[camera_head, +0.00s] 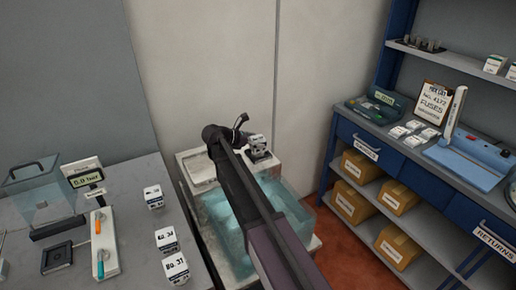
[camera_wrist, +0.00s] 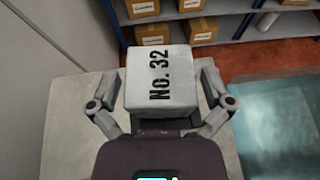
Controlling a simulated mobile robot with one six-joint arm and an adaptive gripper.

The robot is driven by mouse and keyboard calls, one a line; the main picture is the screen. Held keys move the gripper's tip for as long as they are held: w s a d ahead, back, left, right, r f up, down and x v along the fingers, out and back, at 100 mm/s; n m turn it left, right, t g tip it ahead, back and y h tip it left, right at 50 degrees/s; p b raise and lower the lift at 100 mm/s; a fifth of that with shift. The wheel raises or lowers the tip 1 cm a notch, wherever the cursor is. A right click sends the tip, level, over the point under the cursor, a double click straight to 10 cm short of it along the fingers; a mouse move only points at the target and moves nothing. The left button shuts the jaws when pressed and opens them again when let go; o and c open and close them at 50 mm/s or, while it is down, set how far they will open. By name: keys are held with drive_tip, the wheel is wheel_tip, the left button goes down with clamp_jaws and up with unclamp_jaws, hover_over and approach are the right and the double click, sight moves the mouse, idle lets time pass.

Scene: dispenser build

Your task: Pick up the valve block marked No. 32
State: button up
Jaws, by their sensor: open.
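The valve block marked No. 32 (camera_wrist: 160,82) is a pale grey block with a black label, seen close up in the wrist view. It also shows in the head view as a small white and dark block (camera_head: 257,146) on the pale ledge by the wall. My gripper (camera_wrist: 160,90) is open, with one finger on each side of the block. I cannot tell whether the fingers touch it. In the head view my gripper (camera_head: 240,132) is at the block and partly hidden by my arm.
Other labelled blocks (camera_head: 166,240) stand on the grey table at left, near a gauge reading 5.0 bar (camera_head: 88,180). Shelves with cardboard boxes (camera_head: 352,203) and a blue bench (camera_head: 360,125) stand at right.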

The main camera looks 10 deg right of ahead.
drive_tip(key=shift+d, duration=0.15)
idle(0.4)
drive_tip(key=c, duration=1.1)
